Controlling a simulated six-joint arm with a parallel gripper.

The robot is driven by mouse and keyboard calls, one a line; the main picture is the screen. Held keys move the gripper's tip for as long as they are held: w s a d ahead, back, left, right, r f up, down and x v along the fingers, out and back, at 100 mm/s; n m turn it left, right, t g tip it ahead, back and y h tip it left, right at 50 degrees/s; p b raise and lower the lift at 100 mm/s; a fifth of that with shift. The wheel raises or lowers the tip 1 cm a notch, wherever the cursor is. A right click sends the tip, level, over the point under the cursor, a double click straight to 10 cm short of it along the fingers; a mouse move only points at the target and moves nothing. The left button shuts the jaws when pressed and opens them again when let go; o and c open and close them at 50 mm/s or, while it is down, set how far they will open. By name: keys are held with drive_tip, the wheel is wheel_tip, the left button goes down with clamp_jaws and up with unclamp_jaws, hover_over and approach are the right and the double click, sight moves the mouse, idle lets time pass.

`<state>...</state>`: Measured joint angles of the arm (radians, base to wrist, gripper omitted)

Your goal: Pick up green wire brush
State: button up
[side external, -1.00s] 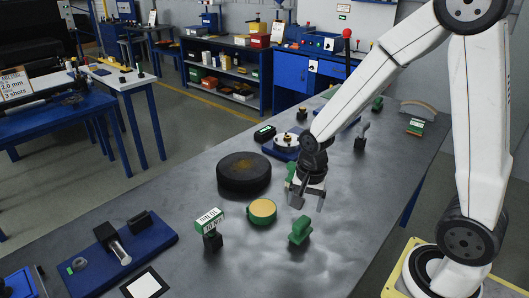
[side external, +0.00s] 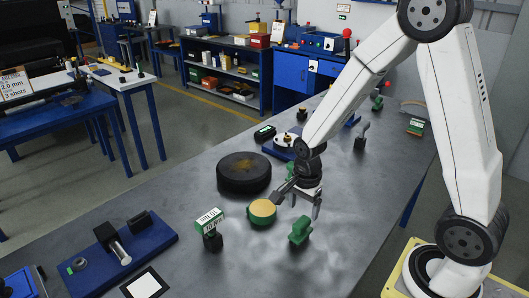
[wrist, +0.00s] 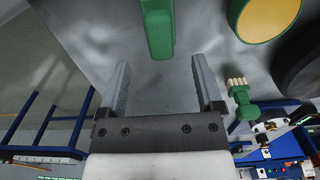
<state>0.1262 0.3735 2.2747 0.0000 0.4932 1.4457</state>
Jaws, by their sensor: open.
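In the wrist view a green piece with a row of pale bristle-like tips (wrist: 242,108) lies right of my right finger; it looks like the wire brush. A smooth green piece (wrist: 158,28) lies beyond my fingertips, roughly in line with the gap; in the side view a green piece (side external: 300,230) stands just below my gripper (side external: 297,206). I cannot tell for certain which is the brush. My gripper also shows in the wrist view (wrist: 159,63), open, with nothing between its fingers, above the bench.
A green round piece with a tan top (side external: 263,212) sits close left of my gripper. A dark round block (side external: 243,173) stands behind it. A green-and-white labelled box (side external: 210,220) and a blue fixture (side external: 118,256) are further left. The bench front is mostly clear.

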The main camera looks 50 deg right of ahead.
sight(302, 221)
drive_tip(key=shift+f, duration=0.35)
drive_tip(key=shift+f, duration=0.15)
drive_tip(key=shift+f, duration=2.45)
clamp_jaws()
